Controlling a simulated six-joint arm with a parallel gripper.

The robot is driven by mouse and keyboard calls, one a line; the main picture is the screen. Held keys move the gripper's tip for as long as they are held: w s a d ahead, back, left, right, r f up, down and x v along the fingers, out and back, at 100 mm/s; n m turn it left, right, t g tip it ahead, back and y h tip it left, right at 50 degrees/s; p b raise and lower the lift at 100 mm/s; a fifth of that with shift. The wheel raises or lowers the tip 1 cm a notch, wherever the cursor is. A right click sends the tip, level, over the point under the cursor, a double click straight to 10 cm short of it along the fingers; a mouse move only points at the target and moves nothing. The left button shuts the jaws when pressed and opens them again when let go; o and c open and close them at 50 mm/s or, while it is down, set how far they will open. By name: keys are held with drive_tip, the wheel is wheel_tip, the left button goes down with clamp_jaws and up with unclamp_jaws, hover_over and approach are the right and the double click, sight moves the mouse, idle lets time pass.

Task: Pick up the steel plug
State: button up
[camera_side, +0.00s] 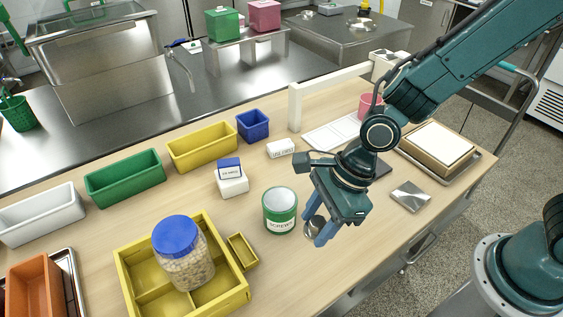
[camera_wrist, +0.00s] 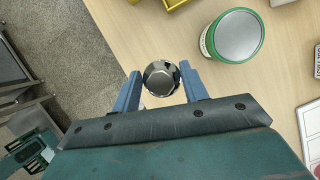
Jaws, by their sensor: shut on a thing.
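The steel plug (camera_wrist: 162,78) is a shiny, round metal piece with a hexagonal top, seen between my gripper's two blue fingers in the wrist view. It shows partly in the side view (camera_side: 313,228), half hidden behind a finger. My gripper (camera_side: 317,228) points down over the front part of the wooden table and is shut on the plug; it also shows in the wrist view (camera_wrist: 160,85). I cannot tell whether the plug touches the table.
A green SCREWS can (camera_side: 280,212) stands just left of my gripper. A yellow divided tray (camera_side: 128,281) holds a blue-lidded jar (camera_side: 182,255). A small yellow box (camera_side: 243,251) sits beside it. A metal plate (camera_side: 410,197) lies to the right. The table's front edge is near.

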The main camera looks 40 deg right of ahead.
sight(318, 220)
wheel_tip(318, 220, up, 9)
idle(0.4)
idle(0.6)
